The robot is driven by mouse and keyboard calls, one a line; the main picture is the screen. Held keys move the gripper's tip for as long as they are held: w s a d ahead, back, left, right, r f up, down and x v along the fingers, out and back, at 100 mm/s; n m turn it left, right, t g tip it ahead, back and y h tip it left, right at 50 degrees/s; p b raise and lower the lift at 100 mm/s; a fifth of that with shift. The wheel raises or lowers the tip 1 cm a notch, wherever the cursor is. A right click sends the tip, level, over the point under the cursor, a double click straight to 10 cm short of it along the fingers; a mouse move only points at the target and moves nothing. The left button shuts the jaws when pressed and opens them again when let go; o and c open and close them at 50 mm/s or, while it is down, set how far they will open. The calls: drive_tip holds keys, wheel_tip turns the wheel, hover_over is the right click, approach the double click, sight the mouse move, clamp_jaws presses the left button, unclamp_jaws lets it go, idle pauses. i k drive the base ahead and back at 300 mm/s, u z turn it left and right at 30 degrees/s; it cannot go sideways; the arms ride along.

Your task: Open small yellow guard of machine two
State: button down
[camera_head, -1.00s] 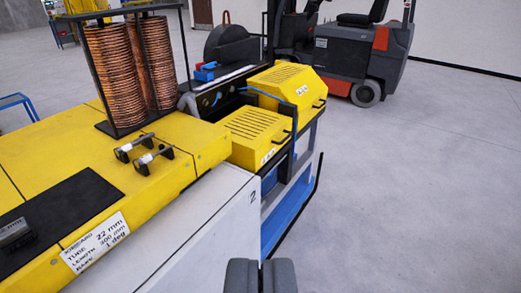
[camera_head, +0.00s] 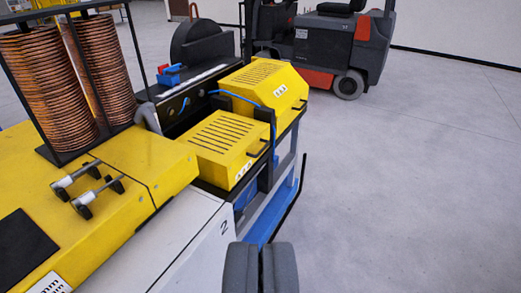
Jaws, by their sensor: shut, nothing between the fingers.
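Machine two (camera_head: 165,240) fills the left side, with a "2" on its white side panel. The small yellow guard (camera_head: 222,142) is a slotted box on the machine's far part, with its lid down. A dark handle (camera_head: 257,158) sticks out at its right side. A larger yellow guard (camera_head: 266,82) stands just behind it, also down. My gripper (camera_head: 260,262) is at the bottom centre, its two dark fingers together with nothing between them. It is apart from the small guard, nearer to the camera and below it in the picture.
Copper tube coils (camera_head: 60,85) stand in a black frame at the upper left. A blue hose (camera_head: 245,98) runs between the guards. A forklift (camera_head: 335,50) is parked behind at the top. The grey floor (camera_head: 420,190) on the right is clear.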

sight(226, 145)
drive_tip(key=z, duration=0.05)
drive_tip(key=i, duration=0.4)
drive_tip(key=u, duration=0.15)
drive_tip(key=k, duration=1.2)
drive_tip(key=z, duration=0.45)
drive_tip(key=i, duration=2.1)
drive_tip(key=u, duration=0.6)
